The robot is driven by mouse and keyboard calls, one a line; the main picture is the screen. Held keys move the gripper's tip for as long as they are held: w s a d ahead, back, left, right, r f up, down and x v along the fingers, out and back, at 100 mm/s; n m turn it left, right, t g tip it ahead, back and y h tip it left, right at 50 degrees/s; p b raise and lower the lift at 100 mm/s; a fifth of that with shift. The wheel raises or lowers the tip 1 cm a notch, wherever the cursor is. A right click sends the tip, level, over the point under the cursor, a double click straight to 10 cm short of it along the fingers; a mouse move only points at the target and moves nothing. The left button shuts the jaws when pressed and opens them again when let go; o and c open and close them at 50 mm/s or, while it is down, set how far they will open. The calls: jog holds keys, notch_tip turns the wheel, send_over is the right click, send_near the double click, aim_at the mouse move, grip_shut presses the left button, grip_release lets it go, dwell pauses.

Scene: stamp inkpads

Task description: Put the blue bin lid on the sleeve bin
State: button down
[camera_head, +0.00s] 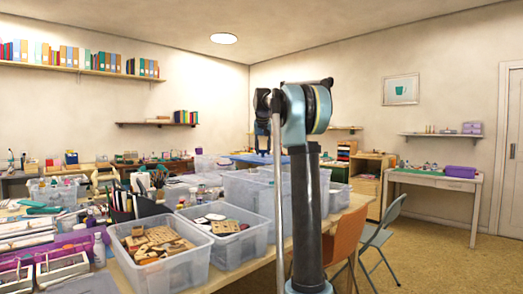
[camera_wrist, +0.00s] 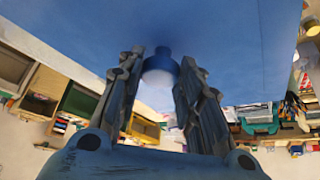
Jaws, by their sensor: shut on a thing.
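The blue bin lid is a broad flat blue sheet that fills the upper part of the wrist view (camera_wrist: 230,40). A short round blue knob (camera_wrist: 160,64) stands out from it between my fingers. My gripper (camera_wrist: 162,72) is shut on this knob. In the head view my gripper (camera_head: 263,149) points down over the far part of the table, and the blue lid (camera_head: 242,158) shows as a thin, roughly level strip at its fingertips. Clear plastic bins (camera_head: 246,190) stand below and in front of it. I cannot tell which is the sleeve bin; my arm hides part of that area.
Two open clear bins hold wooden pieces, one at the front (camera_head: 168,270) and one behind it (camera_head: 238,246). A pen holder (camera_head: 142,203) and clutter cover the table's left. An orange chair (camera_head: 347,240) and a grey folding chair (camera_head: 381,236) stand at right.

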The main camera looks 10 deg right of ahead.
jog(key=shift+a+f, duration=0.15)
jog(key=shift+f, duration=0.55)
jog(key=shift+a+f, duration=0.1)
jog(key=shift+f, duration=2.75)
jog(key=shift+s+r, duration=0.1)
jog(key=shift+s, duration=0.1)
jog(key=shift+f, duration=0.6)
jog(key=c, duration=1)
grip_release()
jog(key=shift+c, duration=0.2)
jog(key=shift+r, duration=4)
